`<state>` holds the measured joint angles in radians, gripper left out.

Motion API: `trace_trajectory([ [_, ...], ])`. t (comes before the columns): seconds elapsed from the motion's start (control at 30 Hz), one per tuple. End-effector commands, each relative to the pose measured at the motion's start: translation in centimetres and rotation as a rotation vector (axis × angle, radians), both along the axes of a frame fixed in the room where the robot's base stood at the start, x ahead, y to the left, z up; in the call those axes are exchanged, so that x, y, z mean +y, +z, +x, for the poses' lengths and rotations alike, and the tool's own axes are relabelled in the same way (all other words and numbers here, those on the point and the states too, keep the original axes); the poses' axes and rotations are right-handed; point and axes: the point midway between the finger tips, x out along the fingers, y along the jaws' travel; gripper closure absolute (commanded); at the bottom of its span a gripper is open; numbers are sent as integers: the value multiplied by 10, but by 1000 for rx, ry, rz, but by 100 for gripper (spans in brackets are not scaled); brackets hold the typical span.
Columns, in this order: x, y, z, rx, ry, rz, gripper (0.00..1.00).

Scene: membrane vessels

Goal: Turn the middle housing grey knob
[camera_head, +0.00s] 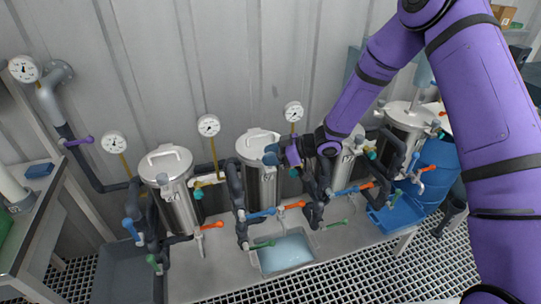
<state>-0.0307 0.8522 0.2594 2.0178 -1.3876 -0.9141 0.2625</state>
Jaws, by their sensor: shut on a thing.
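Several steel housings with lids stand in a row on a bench along the wall. The housing (262,190) beside my gripper has a round lid (257,138) with a handle. A grey knob (271,158) sits at the front right of its top. My gripper (278,154) comes in from the right, and its jaws are shut on this knob. The fingers hide part of the knob, and its angle is too small to read. My purple arm hides part of the housing to the right.
Another housing (178,205) stands to the left. Dark pipes with blue, orange and green handles run between the housings. A pressure gauge (208,126) rises behind, left of the held knob. A basin of water (286,252) lies in front. A blue barrel (436,172) is at right.

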Motion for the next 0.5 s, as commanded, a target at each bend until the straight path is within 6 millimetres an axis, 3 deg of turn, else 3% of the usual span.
trace_trajectory([
  [0.5,3,1,1,-4,490,1,88],
])
